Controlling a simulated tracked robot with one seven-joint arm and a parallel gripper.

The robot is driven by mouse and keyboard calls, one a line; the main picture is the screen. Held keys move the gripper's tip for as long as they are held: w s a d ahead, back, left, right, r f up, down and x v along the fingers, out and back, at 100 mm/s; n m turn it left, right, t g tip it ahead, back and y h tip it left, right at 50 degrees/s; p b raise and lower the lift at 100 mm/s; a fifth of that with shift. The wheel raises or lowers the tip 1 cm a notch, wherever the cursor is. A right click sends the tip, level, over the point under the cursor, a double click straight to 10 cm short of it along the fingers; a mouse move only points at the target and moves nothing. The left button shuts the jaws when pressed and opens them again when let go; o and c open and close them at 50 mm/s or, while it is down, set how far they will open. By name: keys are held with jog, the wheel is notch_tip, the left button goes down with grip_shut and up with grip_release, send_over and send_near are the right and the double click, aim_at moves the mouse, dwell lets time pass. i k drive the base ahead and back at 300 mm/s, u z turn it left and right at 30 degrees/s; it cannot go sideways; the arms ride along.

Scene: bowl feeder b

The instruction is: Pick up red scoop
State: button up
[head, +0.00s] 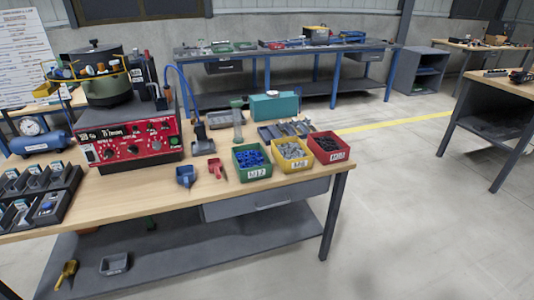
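A small red scoop (215,167) lies on the light wooden workbench (150,188), near its front edge. It sits between a blue scoop (186,176) on its left and a green bin of blue parts on its right, apart from both. My gripper is not in view.
Green (252,174), yellow (293,165) and red (331,157) bins of small parts stand right of the scoop. A red control box (128,145) with a bowl feeder (105,85) stands behind left. Black trays (55,205) fill the left end. Open floor (440,230) lies right.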

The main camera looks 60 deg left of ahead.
aim_at(215, 165)
jog(key=i, duration=0.55)
jog(key=u, duration=3.65)
jog(key=i, duration=1)
jog(key=z, duration=0.2)
jog(key=k, duration=0.9)
